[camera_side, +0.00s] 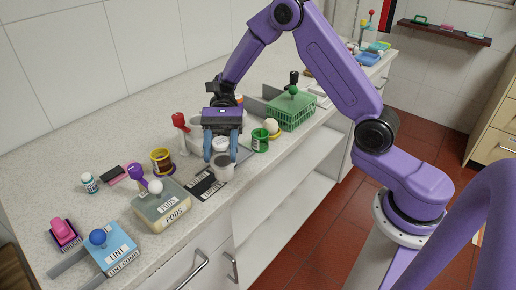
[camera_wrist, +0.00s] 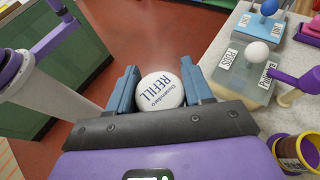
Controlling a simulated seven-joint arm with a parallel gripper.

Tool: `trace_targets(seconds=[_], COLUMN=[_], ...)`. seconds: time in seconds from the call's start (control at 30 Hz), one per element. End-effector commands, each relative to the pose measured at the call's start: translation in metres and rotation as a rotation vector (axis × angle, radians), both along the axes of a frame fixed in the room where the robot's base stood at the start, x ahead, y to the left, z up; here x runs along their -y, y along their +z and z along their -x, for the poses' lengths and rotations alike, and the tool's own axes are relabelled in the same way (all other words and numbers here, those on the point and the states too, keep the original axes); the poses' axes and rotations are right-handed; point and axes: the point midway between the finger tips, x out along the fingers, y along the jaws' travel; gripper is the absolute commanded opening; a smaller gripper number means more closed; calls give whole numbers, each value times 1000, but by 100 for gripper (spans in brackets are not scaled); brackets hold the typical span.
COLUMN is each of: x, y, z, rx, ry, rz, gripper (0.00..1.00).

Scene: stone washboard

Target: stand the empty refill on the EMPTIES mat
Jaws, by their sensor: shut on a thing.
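The refill, a white round tub with "REFILL" on its lid (camera_wrist: 160,90), sits between the two blue fingers of my gripper (camera_wrist: 162,88) in the wrist view. In the side view my gripper (camera_side: 221,147) points down, shut on the refill (camera_side: 221,145) above the counter's front part. Just below is a pale grey cylinder (camera_side: 223,173); I cannot tell whether it is part of the refill or a separate container. A black mat with pale lettering (camera_side: 204,187) lies at the counter's front edge, left of that cylinder; its lettering is too small to read surely.
Left of the mat stands a box marked PODS (camera_side: 168,211) with a white ball knob, then a blue LINT box (camera_side: 110,250). A brown-and-yellow tub (camera_side: 162,161) stands behind. A green can (camera_side: 260,140) and green basket (camera_side: 291,112) stand to the right.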

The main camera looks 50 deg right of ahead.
Motion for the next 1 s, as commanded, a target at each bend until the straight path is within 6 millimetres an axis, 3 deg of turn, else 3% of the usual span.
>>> trace_targets(seconds=[0.1, 0.3, 0.47, 1.0], x=[-19, -32, -34, -34], y=[11, 22, 18, -29], z=[-24, -48, -52, -51], rx=[2, 2, -1, -1], ry=[-158, -302, -324, -320], rz=[-1, -1, 0, 0], gripper=[21, 21, 21, 21])
